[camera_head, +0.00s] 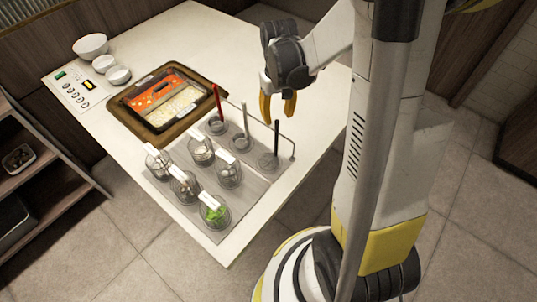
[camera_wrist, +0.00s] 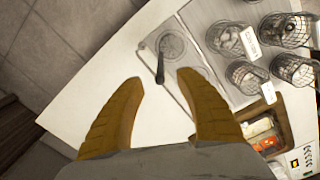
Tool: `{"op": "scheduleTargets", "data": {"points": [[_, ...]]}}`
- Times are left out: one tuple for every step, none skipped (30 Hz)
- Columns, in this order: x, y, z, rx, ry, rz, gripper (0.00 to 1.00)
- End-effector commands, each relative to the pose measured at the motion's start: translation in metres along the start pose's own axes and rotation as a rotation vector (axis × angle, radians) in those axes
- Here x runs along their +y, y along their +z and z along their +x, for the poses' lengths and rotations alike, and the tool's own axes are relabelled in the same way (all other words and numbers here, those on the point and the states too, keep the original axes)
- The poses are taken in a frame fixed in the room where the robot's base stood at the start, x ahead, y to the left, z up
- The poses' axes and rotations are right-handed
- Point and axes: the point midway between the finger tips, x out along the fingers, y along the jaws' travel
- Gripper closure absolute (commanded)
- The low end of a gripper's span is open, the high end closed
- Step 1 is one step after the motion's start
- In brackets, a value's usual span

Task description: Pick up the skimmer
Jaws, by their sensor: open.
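Which is the skimmer is too small to tell. In the wrist view a dark handle (camera_wrist: 160,66) rises from a round well (camera_wrist: 172,45) and points toward the gap between my fingers. My gripper (camera_head: 278,106) is open, empty and fingers down, above the counter near the handles. Its yellow fingers also show in the wrist view (camera_wrist: 160,77).
Several wire baskets (camera_head: 228,177) with white labels fill the rest of the tray. A brown-rimmed pan (camera_head: 128,122) with red and pale food lies behind. White bowls (camera_head: 91,45) stand far left. The white counter (camera_head: 185,38) is clear beyond the pan. A thin rail (camera_head: 293,148) borders the wells.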

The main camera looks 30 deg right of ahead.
Motion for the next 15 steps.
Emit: {"op": "scheduleTargets", "data": {"points": [[0.0, 0.0, 0.008, 0.0, 0.0, 0.0, 0.58], [0.0, 0.0, 0.01, 0.0, 0.0, 0.0, 0.58], [0.0, 0.0, 0.012, 0.0, 0.0, 0.0, 0.58], [0.0, -0.001, 0.013, 0.0, 0.0, 0.0, 0.58], [0.0, -0.001, 0.015, 0.0, 0.0, 0.0, 0.58], [0.0, -0.001, 0.017, 0.001, 0.0, 0.0, 0.58], [0.0, -0.002, 0.019, 0.001, 0.0, 0.0, 0.58], [0.0, -0.003, 0.023, 0.001, 0.0, 0.0, 0.58], [0.0, -0.004, 0.028, 0.001, 0.0, 0.0, 0.58], [0.001, -0.005, 0.033, 0.001, 0.0, 0.0, 0.58], [0.001, -0.006, 0.039, 0.001, 0.0, 0.0, 0.58], [0.001, -0.008, 0.046, 0.001, 0.0, 0.0, 0.58], [0.001, -0.009, 0.051, 0.001, 0.0, 0.0, 0.58], [0.001, -0.008, 0.055, 0.001, 0.0, 0.0, 0.58], [0.001, -0.008, 0.06, 0.001, 0.0, 0.0, 0.58]]}}
